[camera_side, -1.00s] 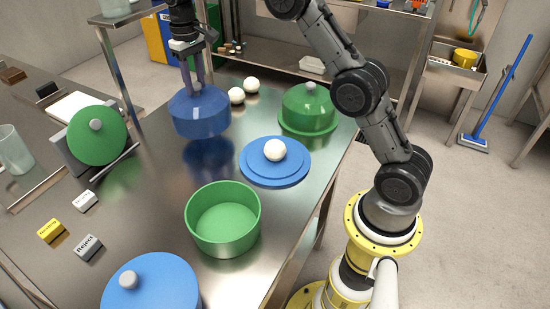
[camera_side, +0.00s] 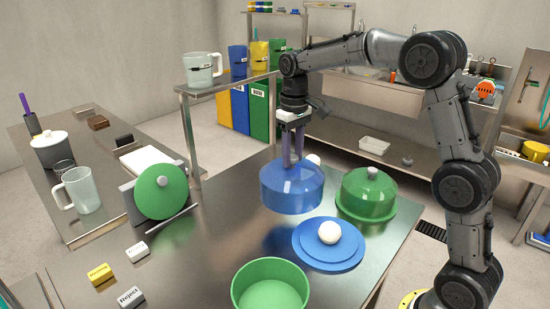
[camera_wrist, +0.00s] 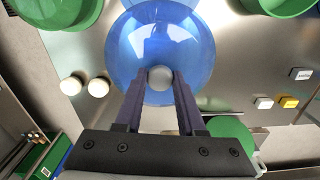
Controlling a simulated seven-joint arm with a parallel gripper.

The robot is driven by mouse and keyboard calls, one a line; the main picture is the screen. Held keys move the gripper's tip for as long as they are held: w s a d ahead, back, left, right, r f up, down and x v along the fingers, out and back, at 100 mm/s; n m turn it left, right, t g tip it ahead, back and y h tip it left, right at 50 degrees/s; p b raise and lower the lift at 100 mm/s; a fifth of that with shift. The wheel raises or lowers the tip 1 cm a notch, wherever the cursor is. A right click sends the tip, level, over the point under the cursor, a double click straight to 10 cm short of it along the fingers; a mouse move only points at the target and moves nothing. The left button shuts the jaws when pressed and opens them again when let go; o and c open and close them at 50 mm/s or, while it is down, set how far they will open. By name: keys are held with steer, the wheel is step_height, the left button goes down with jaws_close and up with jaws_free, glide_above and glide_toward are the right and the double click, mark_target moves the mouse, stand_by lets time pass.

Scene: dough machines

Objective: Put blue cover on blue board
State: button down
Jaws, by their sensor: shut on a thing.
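The translucent blue cover (camera_side: 291,190) hangs upright above the metal table, with its reflection below it. My gripper (camera_side: 292,160) is shut on the cover's grey knob from above; the wrist view shows the fingers (camera_wrist: 160,80) on either side of the knob, with the blue dome (camera_wrist: 160,32) beyond. The round blue board (camera_side: 315,259) lies flat on the table with a white dough ball (camera_side: 328,232) on it. In the side view the board is in front and to the right of the cover, apart from it.
A green cover (camera_side: 369,193) on a green board stands right of the blue cover. A green bowl (camera_side: 270,287) is at the front. A green disc (camera_side: 161,191) leans at left near small labelled blocks (camera_side: 131,297). Two loose dough balls (camera_wrist: 84,86) lie on the table.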

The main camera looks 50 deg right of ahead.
steer(key=s, duration=1.3)
steer(key=shift+a+f, duration=0.15)
steer(key=shift+f, duration=0.2)
steer(key=shift+f, duration=4.05)
steer(key=shift+c, duration=2.2)
jaws_free()
steer(key=shift+r, duration=0.15)
